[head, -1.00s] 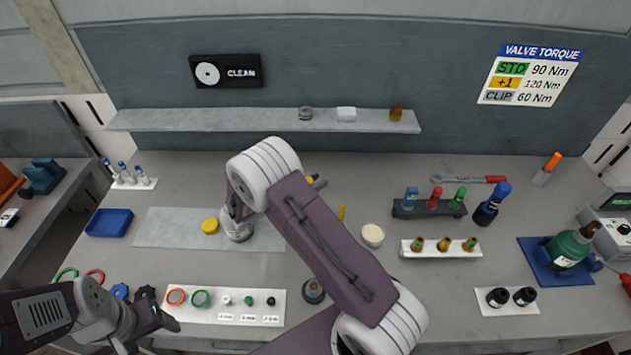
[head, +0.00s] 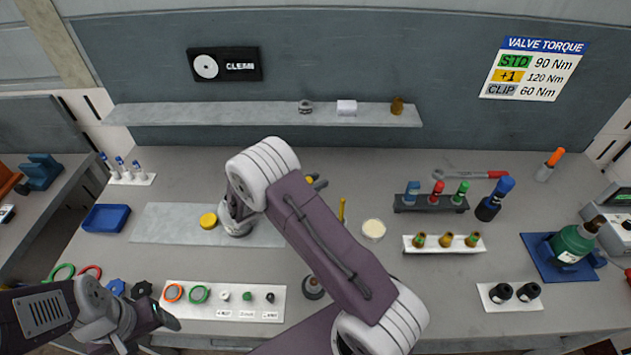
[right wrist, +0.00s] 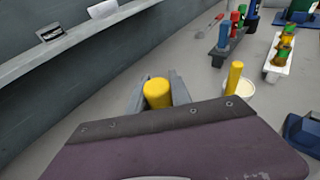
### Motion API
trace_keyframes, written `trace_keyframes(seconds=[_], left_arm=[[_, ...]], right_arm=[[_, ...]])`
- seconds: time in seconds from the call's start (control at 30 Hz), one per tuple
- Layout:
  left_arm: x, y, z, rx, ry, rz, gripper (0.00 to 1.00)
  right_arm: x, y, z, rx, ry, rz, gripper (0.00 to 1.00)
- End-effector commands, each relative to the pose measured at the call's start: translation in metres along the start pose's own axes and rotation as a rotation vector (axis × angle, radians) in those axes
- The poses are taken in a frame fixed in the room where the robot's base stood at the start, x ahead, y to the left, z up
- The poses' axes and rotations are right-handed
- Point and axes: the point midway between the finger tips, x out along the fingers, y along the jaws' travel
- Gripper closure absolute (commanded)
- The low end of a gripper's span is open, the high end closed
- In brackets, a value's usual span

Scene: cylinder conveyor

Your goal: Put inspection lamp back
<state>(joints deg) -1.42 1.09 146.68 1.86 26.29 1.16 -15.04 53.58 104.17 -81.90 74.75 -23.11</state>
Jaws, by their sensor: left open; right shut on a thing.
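My right gripper (right wrist: 158,98) is shut on a yellow cylindrical thing, which I take to be the inspection lamp (right wrist: 158,92). In the right wrist view its round yellow end shows between the grey fingers; the rest is hidden. In the head view only a bit of yellow (head: 309,180) shows beside the right gripper (head: 317,184), behind my arm, over the back of the bench. My left gripper (head: 150,322) is open and empty at the front left, close to the white parts strip (head: 222,313).
A yellow stick (head: 341,209) stands near a round cream-topped pot (head: 373,230). A yellow disc (head: 208,221) lies on the grey mat (head: 160,225). A shelf (head: 230,115) runs along the back wall.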

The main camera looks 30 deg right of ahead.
Motion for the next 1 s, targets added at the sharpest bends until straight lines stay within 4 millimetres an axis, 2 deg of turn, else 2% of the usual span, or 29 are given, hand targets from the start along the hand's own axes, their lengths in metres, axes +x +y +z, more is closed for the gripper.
trace_keyframes(seconds=[0.27, 0.3, 0.4, 0.73, 1.0], left_arm=[[0.006, 0.000, 0.001, 0.000, 0.000, 0.000, 0.29], [0.006, 0.000, 0.001, 0.000, 0.000, 0.000, 0.29], [0.006, 0.000, 0.001, 0.000, 0.000, 0.000, 0.29], [0.004, 0.000, 0.000, 0.000, 0.000, 0.000, 0.29], [-0.013, 0.000, -0.001, 0.000, 0.000, 0.000, 0.29]], right_arm=[[0.002, 0.000, -0.008, 0.000, 0.000, 0.000, 1.00], [0.002, 0.000, -0.008, 0.000, 0.000, 0.000, 0.72], [0.002, 0.000, -0.007, 0.000, 0.000, 0.000, 0.49], [0.002, 0.000, -0.006, 0.000, 0.000, 0.000, 0.49], [-0.005, 0.000, 0.015, 0.001, 0.000, 0.000, 0.49]])
